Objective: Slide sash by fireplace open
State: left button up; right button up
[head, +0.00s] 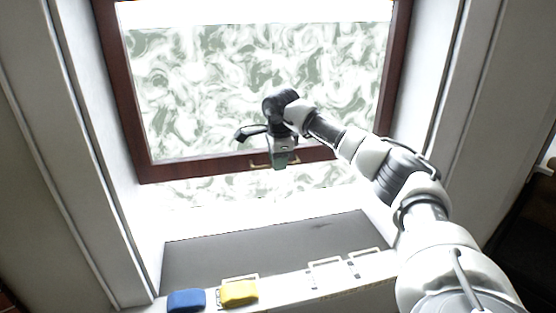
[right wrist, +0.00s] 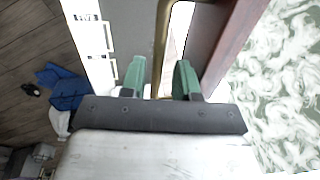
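The sash (head: 240,162) has a dark reddish-brown wooden frame around pale, green-swirled glass. A strip of the same swirl pattern shows below its bottom rail, above the pale sill. A brass handle (head: 259,166) sits on the bottom rail. My right gripper (head: 280,163) is at this handle and hides its middle. In the right wrist view, the green finger pads of my right gripper (right wrist: 160,80) stand apart, with the brass handle (right wrist: 161,45) running up between and beyond them. I cannot tell whether either pad touches it. My left gripper is not in view.
A blue block (head: 186,300) and a yellow block (head: 239,292) lie on the white ledge (head: 300,290) in front. White side walls (head: 86,120) flank the window. Blue items (right wrist: 65,88) lie on the wooden floor.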

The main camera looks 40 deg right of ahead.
jog(key=shift+o, duration=0.4)
jog(key=shift+f, duration=0.1)
notch_tip(320, 180, up, 11)
jog(key=s+a, duration=0.1)
jog(key=shift+s+f, duration=0.2)
jog(key=shift+s, duration=0.2)
